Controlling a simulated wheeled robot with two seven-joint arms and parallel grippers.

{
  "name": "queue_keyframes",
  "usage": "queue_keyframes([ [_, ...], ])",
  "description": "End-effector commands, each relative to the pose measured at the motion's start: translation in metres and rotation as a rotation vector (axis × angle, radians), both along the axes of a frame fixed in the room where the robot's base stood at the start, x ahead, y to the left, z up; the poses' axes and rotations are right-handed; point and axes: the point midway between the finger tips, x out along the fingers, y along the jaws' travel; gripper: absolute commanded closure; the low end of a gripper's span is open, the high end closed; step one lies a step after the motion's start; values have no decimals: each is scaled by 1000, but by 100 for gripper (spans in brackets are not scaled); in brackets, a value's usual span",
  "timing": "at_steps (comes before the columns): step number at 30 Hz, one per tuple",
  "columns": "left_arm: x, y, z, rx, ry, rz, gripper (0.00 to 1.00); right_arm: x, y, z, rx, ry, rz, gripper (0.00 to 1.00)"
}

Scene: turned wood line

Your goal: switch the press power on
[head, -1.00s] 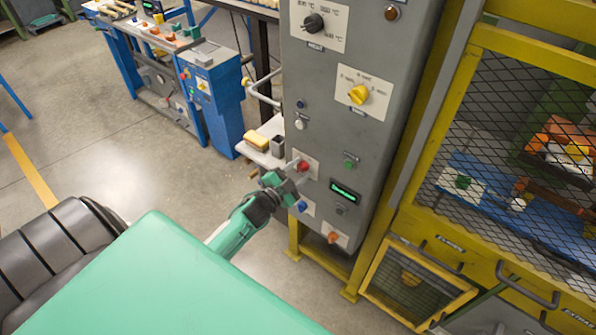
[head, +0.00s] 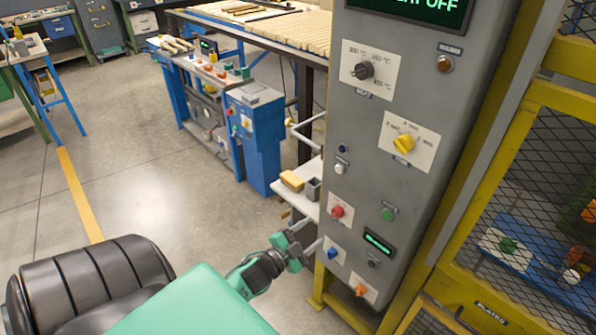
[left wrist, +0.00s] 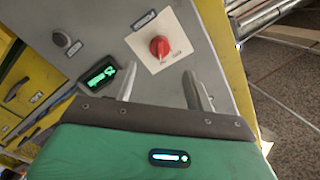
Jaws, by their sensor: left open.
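The grey press panel (head: 395,185) stands right of centre in the head view. Its top display (head: 425,8) is cut off, with "OFF" readable. A red knob (head: 337,211) sits on a white plate at the panel's lower left. The left wrist view shows a red knob (left wrist: 160,46) on a white plate, just ahead of the fingers. My left gripper (head: 309,236) is open and empty, beside the panel's lower left edge, below and left of the red knob. Its fingers (left wrist: 158,88) look apart from the knob. Small labels are unreadable. My right gripper is not in view.
The panel also carries a yellow knob (head: 403,143), a black dial (head: 363,70), a green button (head: 387,214), a blue knob (head: 333,254) and an orange knob (head: 360,290). A small shelf with a yellow block (head: 291,181) juts out at its left. Floor is clear further left.

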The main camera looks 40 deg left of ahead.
Motion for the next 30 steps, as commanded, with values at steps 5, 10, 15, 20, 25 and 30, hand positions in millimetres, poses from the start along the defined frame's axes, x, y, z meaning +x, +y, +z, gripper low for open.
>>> queue_keyframes([
  [5,-27,2,-2,0,1,0,46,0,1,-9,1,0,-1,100],
  [10,-41,3,-1,0,1,0,46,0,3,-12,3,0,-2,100],
  [15,-46,3,0,0,0,0,46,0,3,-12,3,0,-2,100],
  [20,-46,3,0,0,0,0,46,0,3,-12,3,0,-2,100],
  [25,-46,3,0,0,0,0,46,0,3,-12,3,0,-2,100],
  [30,-45,3,0,0,0,0,46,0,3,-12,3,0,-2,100],
])
